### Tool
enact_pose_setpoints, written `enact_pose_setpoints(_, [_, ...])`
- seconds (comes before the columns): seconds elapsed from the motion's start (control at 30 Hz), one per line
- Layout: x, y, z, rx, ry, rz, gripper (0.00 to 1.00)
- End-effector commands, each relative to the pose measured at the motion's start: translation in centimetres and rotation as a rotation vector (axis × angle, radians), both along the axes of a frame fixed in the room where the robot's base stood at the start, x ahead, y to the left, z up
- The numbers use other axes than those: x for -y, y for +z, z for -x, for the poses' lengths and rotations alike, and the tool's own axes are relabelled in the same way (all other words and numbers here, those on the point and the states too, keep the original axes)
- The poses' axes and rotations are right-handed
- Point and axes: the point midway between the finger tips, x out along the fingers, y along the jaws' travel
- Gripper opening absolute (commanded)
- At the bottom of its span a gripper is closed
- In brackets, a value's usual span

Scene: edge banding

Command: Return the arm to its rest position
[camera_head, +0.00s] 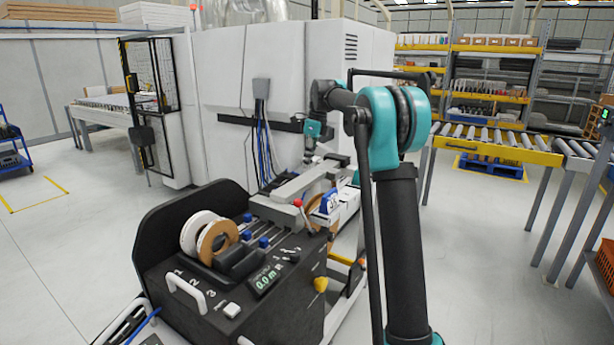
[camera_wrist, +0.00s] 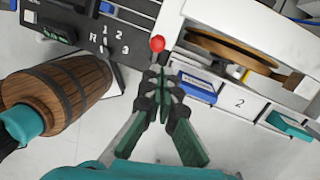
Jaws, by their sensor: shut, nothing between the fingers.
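My gripper (camera_wrist: 161,78) is shut with nothing between its fingers. In the head view my arm rises at the right of centre and bends away over the machine side, with the small gripper end (camera_head: 311,155) above the grey feed arm (camera_head: 312,178). Part of the gripper is hard to make out there.
The black banding machine (camera_head: 247,290) carries tape rolls (camera_head: 217,238) and a display. A wooden barrel (camera_wrist: 75,86) is close by. A roller conveyor (camera_head: 497,138) stands right; open floor lies left.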

Motion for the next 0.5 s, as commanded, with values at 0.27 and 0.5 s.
enact_pose_setpoints(0.27, [0.03, 1.15, -0.19, 0.000, 0.000, 0.000, 0.00])
enact_pose_setpoints(0.5, [0.04, 1.12, -0.15, 0.000, 0.001, 0.000, 0.00])
